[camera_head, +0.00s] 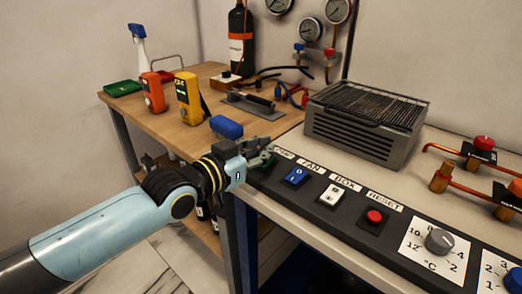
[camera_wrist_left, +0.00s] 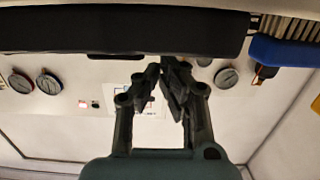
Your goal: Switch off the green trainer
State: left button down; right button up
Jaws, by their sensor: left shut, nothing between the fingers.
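A black control strip (camera_head: 330,220) runs along the front of the right bench. A blue FAN rocker (camera_head: 296,176), a white BOX switch (camera_head: 332,195) and a red RESET button (camera_head: 374,216) follow to the right. My right gripper is not in view.
A grey slatted unit (camera_head: 352,137) stands behind the strip. A blue object (camera_head: 226,127), a yellow meter (camera_head: 188,97) and an orange meter (camera_head: 153,92) are on the wooden bench. A dial (camera_head: 439,241) and copper pipes (camera_head: 465,186) lie to the right.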

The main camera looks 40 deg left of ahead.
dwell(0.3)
pick_arm(q)
jog(key=shift+w+g+p, duration=0.2)
jog(key=shift+g+p, duration=0.1)
jog(key=shift+p, duration=0.15)
jog(key=shift+f, duration=0.25)
jog(key=shift+w+r+p, duration=0.1)
jog(key=shift+r+p, duration=0.4)
notch_tip(320, 180, up, 4)
jog(key=p, duration=0.4)
jog(key=s+r+p, duration=0.2)
jog(key=s+p, duration=0.6)
jog(key=s, duration=0.1)
jog(key=shift+a+r, duration=0.25)
jog(key=shift+a, duration=0.1)
jog(key=shift+f, duration=0.1)
